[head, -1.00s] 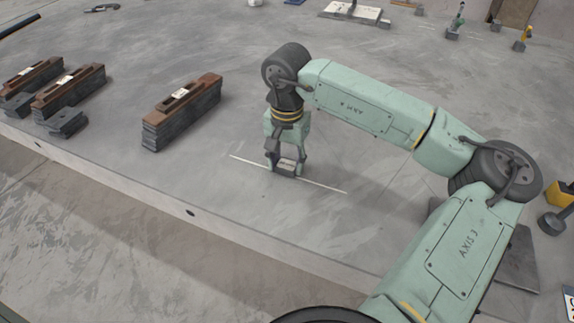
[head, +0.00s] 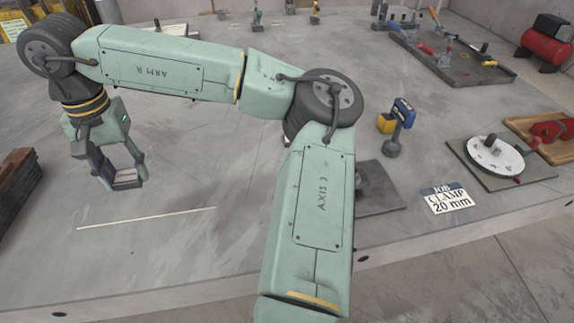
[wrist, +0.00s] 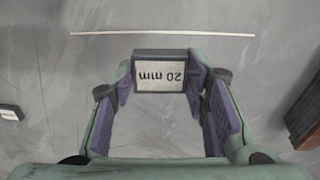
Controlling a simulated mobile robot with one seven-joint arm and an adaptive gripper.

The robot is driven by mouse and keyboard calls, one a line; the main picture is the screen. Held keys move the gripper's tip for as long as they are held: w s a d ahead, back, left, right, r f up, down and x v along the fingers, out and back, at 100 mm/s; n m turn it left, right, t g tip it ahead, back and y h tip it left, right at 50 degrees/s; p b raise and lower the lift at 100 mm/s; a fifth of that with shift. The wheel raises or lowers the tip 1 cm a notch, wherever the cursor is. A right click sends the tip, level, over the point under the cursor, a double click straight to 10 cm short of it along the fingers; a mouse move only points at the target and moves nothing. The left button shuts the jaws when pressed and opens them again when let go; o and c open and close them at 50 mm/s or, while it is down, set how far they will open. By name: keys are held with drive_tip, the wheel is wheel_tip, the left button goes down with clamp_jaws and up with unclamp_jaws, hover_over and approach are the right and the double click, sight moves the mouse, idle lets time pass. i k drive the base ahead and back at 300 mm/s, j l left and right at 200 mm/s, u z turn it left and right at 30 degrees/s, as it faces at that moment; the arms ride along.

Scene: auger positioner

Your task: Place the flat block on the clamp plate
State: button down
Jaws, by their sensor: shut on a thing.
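In the head view my gripper (head: 117,181) is at the left, pointing down, shut on the flat block (head: 126,177), which appears raised above the grey surface. A sign reading "JOB CLAMP 20 mm" (head: 447,199) stands at the right. A dark flat plate (head: 383,192) lies beside it, partly hidden by my arm; I cannot tell if it is the clamp plate.
A dark stack with a brown top (head: 18,180) stands left of my gripper. A white line (head: 148,218) marks the bare surface.

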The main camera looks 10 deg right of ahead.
sight(377, 184)
drive_tip(key=i+l+u, duration=0.25)
drive_tip(key=l, duration=1.2)
drive_tip(key=l+u, duration=0.2)
drive_tip(key=l, duration=1.2)
drive_tip(key=k, duration=0.05)
